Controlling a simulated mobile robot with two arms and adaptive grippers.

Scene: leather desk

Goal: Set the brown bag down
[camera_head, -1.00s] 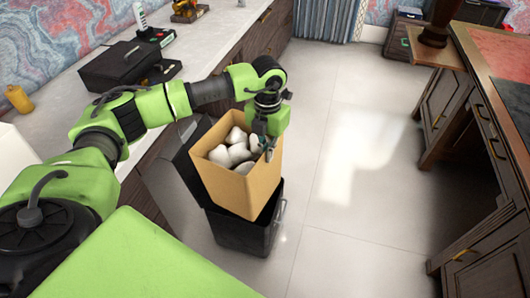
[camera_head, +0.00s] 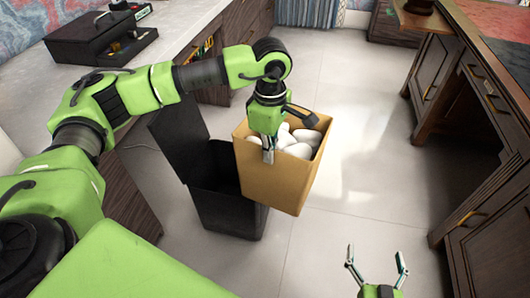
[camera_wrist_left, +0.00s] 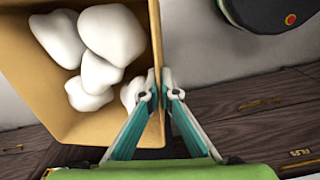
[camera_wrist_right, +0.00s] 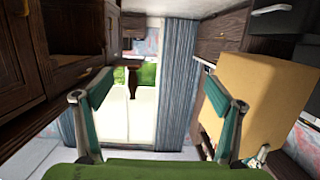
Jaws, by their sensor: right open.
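The brown bag (camera_head: 285,182) is an open-topped box shape with several white lumps (camera_head: 298,150) inside. My left gripper (camera_head: 268,155) is shut on its rim and holds the bag, slightly tilted, to the right of the black bin. The bag also shows in the left wrist view (camera_wrist_left: 110,128), its wall pinched between the fingertips (camera_wrist_left: 160,88). In the right wrist view the bag (camera_wrist_right: 258,95) is at the right, beyond a finger. My right gripper (camera_head: 376,268) is open and empty at the bottom right of the head view. The bag's underside is hidden.
The black bin (camera_head: 215,205) stands on the floor behind and left of the bag, its lid (camera_head: 178,135) open. A counter with a black case (camera_head: 95,38) is at the left. A dark desk (camera_head: 490,225) is at the right. Pale floor (camera_head: 365,170) between is clear.

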